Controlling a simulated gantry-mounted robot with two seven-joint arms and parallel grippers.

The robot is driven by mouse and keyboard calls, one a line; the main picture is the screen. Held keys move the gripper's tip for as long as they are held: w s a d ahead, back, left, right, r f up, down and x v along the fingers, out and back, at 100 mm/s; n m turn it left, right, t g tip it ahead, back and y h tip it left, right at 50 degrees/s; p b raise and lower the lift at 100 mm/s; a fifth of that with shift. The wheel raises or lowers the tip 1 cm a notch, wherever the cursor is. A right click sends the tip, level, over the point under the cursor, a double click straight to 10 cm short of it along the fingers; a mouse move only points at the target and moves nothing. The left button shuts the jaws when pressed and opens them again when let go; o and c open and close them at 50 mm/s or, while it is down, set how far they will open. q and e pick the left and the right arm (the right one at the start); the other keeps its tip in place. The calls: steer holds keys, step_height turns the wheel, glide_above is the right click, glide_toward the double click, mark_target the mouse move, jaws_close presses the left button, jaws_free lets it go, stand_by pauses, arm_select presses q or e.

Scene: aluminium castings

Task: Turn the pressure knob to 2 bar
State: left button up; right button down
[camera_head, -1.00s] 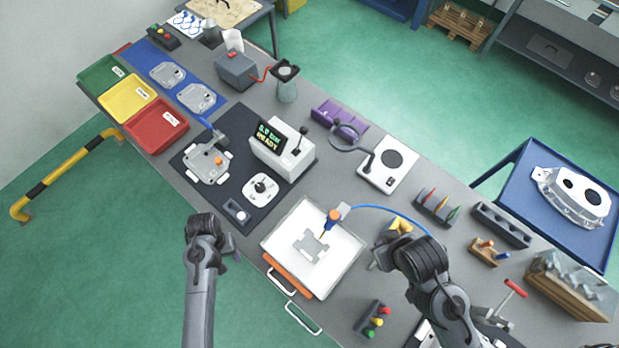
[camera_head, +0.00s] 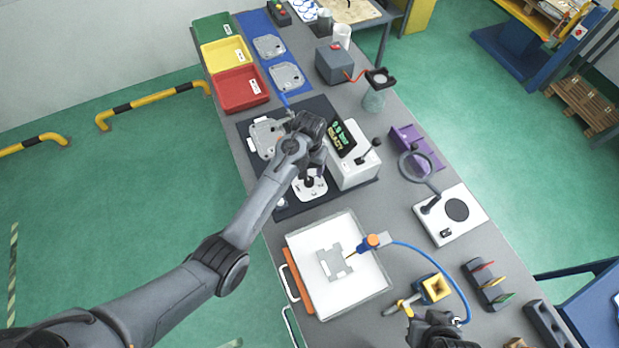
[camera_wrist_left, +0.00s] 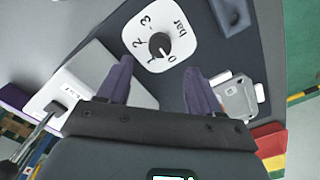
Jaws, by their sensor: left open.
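The pressure knob (camera_wrist_left: 160,44) is a black round knob on a white dial plate marked 0 to 3 and "bar" in the left wrist view. Its pale pointer mark appears to face the 0. In the head view the dial plate (camera_head: 312,190) lies on the dark mat beside the white tester box (camera_head: 354,166). My left gripper (camera_wrist_left: 158,66) is open, its two purple fingers apart with the knob just beyond and between their tips. The knob looks untouched. In the head view the left gripper (camera_head: 310,150) hangs over the dial and partly hides it. My right gripper (camera_head: 435,328) is only partly visible at the bottom.
The tester's display (camera_head: 343,138) and lever stand close right of the left gripper. A metal casting (camera_head: 265,137) lies on the mat to its left. A white tray (camera_head: 300,250) with a grey part is in front. Green, yellow and red (camera_head: 239,90) bins stand behind.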

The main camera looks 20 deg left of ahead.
mark_target(309, 180)
arm_select(q)
step_height(309, 180, down, 8)
steer(key=shift+r+b, duration=0.2)
steer(key=shift+b, duration=0.1)
steer(key=c, duration=1.1)
steer(key=shift+o, duration=0.2)
